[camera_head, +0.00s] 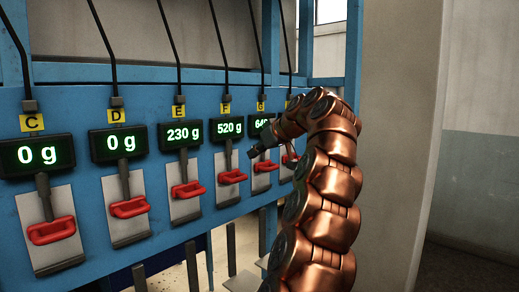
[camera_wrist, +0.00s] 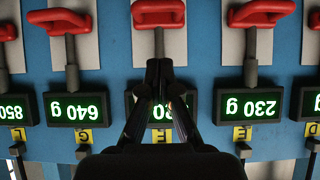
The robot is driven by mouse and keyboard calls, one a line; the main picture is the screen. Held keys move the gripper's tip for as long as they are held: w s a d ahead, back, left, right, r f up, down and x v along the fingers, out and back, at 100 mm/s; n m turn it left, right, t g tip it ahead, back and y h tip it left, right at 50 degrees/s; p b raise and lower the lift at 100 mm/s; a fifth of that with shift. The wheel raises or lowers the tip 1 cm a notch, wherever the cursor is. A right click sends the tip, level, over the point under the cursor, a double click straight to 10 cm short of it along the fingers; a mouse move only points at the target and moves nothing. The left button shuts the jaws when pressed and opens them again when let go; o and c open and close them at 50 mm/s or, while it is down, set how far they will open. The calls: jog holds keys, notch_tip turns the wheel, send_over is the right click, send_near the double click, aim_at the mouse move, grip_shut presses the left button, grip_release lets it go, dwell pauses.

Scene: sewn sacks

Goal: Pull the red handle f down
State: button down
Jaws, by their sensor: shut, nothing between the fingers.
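The red handle f (camera_head: 232,177) hangs on a grey lever below the display reading 520 g and the yellow F label (camera_head: 225,108). In the wrist view, which is upside down, the same red handle (camera_wrist: 158,13) is at the top middle. My gripper (camera_wrist: 159,68) is shut and empty; its fingertips lie over the F lever and display, apart from the red loop in the picture. In the head view my gripper (camera_head: 252,152) is near the F and G displays. Whether the fingers touch the lever or panel, I cannot tell.
Similar red handles flank it: E (camera_head: 187,190) under 230 g, G (camera_head: 265,166) under 640 g, and D (camera_head: 129,207) and C (camera_head: 51,230) under 0 g. All sit on a blue panel (camera_head: 80,90). Black cords rise above. A pale wall (camera_head: 400,130) stands right.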

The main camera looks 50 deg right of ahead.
jog(key=w+f+p, duration=0.3)
jog(key=w+f, duration=0.2)
jog(key=f, duration=0.2)
dwell(0.6)
jog(key=shift+f, duration=0.2)
